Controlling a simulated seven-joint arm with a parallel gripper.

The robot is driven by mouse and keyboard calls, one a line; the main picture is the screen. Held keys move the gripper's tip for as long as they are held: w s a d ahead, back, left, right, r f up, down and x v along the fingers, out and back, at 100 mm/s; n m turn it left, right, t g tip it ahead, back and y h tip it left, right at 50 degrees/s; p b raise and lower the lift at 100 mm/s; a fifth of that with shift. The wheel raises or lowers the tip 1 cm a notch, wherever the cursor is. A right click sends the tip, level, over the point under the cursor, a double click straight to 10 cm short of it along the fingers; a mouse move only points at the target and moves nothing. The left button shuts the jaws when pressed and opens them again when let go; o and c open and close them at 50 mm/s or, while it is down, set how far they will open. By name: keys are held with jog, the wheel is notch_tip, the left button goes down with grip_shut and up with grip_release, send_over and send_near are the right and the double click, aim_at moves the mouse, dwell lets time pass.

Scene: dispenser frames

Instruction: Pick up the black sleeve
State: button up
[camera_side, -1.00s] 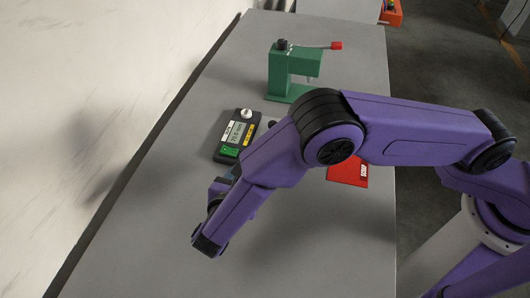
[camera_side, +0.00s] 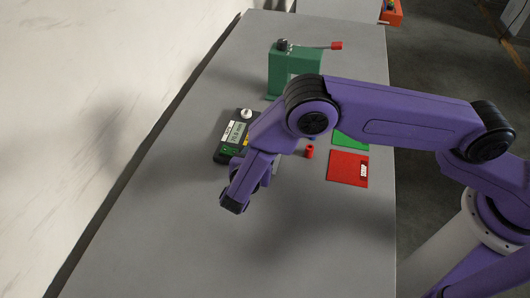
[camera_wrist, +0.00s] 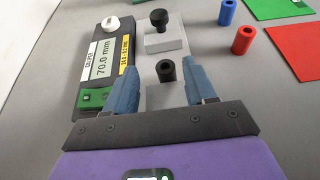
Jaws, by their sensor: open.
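In the wrist view the black sleeve (camera_wrist: 166,73) is a short upright tube with a hole in its top. It appears at a grey block (camera_wrist: 160,98), whose lower part my gripper's crossbar covers. My gripper (camera_wrist: 159,64) is open, with one blue finger to the left of the sleeve and one to the right. The sleeve shows in the gap between the fingers, nearer the right one; whether the fingertips are down at its height I cannot tell. In the side view my arm hides the black sleeve and most of the gripper.
A caliper display unit (camera_wrist: 104,60) lies left of the sleeve. A block with a black knob (camera_wrist: 159,20) stands behind it. Red (camera_wrist: 242,40) and blue (camera_wrist: 227,12) sleeves stand to the right, near red (camera_side: 348,168) and green pads. A green press (camera_side: 290,72) stands farther back.

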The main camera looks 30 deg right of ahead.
jog(key=x, duration=0.5)
jog(key=shift+s+d+f, duration=0.15)
jog(key=shift+s+d, duration=0.05)
jog(key=shift+d, duration=0.05)
grip_shut()
